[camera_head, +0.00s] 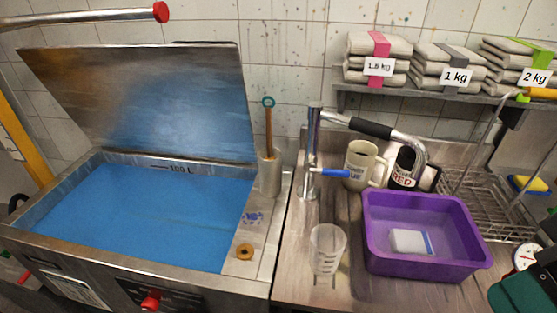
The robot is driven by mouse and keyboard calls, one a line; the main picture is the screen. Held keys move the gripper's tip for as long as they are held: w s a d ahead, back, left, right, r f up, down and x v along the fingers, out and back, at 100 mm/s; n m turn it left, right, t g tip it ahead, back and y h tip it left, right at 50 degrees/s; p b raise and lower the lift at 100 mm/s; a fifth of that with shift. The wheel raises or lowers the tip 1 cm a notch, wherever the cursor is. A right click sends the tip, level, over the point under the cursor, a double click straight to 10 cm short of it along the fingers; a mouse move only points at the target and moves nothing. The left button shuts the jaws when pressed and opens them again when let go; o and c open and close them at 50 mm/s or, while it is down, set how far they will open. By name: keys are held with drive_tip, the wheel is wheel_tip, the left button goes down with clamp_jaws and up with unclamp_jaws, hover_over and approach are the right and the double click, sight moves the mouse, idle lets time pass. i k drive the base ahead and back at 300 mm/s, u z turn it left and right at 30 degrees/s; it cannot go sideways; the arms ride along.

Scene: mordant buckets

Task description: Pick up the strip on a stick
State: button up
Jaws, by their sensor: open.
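A thin wooden stick (268,128) with a teal ring at its top stands upright in a grey cylindrical holder (269,175). The holder is on the steel ledge between the blue vat and the sink counter. This stick is the only thing I see that resembles the strip on a stick; its lower end is hidden in the holder, and I cannot make out a strip. My gripper is not in view.
A vat of blue liquid (140,210) with its lid (150,100) raised is left. A tap (313,150), a clear beaker (327,248), two mugs and a purple basin (425,265) are right. Folded cloths (378,60) lie on the shelf. A brass ring (244,252) sits on the ledge.

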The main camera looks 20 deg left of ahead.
sight(269, 120)
drive_tip(key=u, duration=1.05)
